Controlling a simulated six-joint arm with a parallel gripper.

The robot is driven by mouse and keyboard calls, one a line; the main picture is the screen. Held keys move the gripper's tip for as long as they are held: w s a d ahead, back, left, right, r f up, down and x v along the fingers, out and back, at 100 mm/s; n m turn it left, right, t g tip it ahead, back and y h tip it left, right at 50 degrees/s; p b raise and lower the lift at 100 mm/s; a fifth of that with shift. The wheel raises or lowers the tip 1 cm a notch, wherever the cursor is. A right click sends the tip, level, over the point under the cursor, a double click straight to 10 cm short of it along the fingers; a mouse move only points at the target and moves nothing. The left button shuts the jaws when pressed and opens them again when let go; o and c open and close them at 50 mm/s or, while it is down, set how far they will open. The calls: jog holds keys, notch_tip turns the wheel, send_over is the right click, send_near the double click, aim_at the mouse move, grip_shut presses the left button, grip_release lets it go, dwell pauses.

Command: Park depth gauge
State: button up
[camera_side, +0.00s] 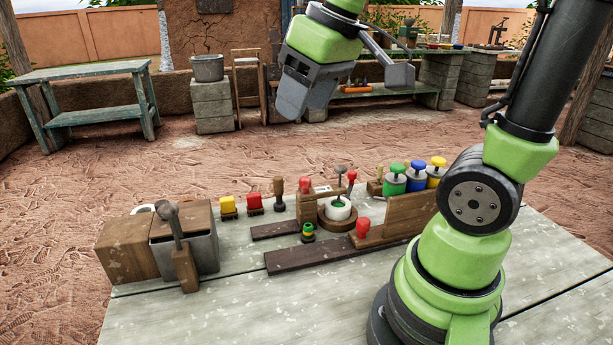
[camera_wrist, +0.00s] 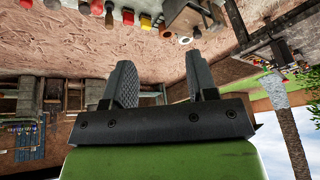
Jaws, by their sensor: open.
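My gripper (camera_side: 345,92) is open and empty, raised high above the far side of the table; its two fingers also show apart in the wrist view (camera_wrist: 160,82). I cannot tell for sure which thing is the depth gauge. A grey-knobbed rod (camera_side: 340,180) stands upright in a white cup (camera_side: 338,211) on a round wooden base. Another grey-knobbed handle (camera_side: 173,222) rises, slightly tilted, from a wooden block (camera_side: 185,270) at the table's left. My gripper touches none of these.
A wooden box and metal box (camera_side: 187,252) stand at the left. Yellow (camera_side: 228,208) and red (camera_side: 253,204) blocks, red-knobbed pieces, dark strips (camera_side: 322,256) and jars with green, blue and yellow lids (camera_side: 416,180) crowd the table's middle. The front left tabletop (camera_side: 240,315) is clear.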

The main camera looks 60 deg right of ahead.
jog(key=w+d+f+n+g, duration=0.3)
jog(key=w+d+f, duration=0.25)
jog(key=d, duration=0.25)
jog(key=n+g, duration=0.2)
send_near(305, 178)
jog(key=f, duration=0.9)
jog(key=shift+s+a+f, duration=0.15)
jog(key=shift+a, duration=0.05)
grip_shut()
jog(key=w+a, duration=0.7)
jog(key=shift+w+a, duration=0.25)
jog(key=shift+w, duration=0.05)
